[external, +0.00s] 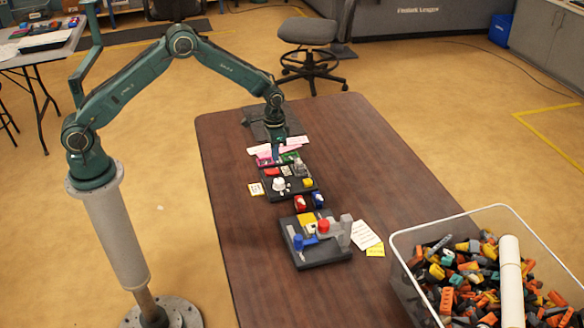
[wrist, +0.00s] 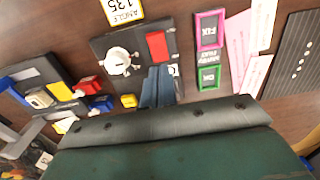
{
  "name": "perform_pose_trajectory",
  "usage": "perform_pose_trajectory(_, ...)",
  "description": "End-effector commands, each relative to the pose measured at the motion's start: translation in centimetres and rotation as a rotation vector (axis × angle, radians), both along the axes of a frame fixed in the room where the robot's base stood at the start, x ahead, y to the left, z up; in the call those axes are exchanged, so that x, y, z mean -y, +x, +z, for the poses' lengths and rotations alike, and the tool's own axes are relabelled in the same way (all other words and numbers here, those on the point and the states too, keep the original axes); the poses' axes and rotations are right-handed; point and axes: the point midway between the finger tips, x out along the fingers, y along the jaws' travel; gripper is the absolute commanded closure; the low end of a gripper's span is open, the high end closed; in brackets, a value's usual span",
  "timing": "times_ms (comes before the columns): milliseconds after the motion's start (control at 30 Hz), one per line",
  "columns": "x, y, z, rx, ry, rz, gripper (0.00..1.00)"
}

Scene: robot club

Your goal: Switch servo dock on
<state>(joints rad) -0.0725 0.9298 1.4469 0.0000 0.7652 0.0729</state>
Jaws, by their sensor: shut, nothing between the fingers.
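A dark panel (external: 290,196) sits mid-table, with a white round knob (external: 278,184), a red block (external: 271,171) and a small yellow piece (external: 307,183). The wrist view shows the same panel (wrist: 102,48), with its knob (wrist: 117,60), red block (wrist: 156,45) and yellow piece (wrist: 128,101). A card beside it reads "ANGLE 135" (wrist: 122,9). I see no readable name or clear on/off mark on the panel. My gripper (wrist: 158,72) is shut and empty, its blue tips over the panel close to the red block. Whether they touch is unclear. My gripper hides part of the panel.
Pink (wrist: 210,30) and green (wrist: 208,77) framed tags lie beside the panel. A second dark base (external: 322,262) with coloured blocks stands nearer the camera. A parts bin (external: 440,230) is at right.

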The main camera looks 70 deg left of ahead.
Motion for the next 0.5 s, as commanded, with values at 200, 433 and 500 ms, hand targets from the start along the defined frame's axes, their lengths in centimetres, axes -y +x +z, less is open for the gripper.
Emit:
perform_pose_trajectory(200,0.0,0.0,1.3,0.001,0.0,0.0,1.0)
perform_pose_trajectory(433,0.0,0.0,2.3,0.001,0.0,0.0,1.0)
perform_pose_trajectory(500,0.0,0.0,2.4,0.001,0.0,0.0,1.0)
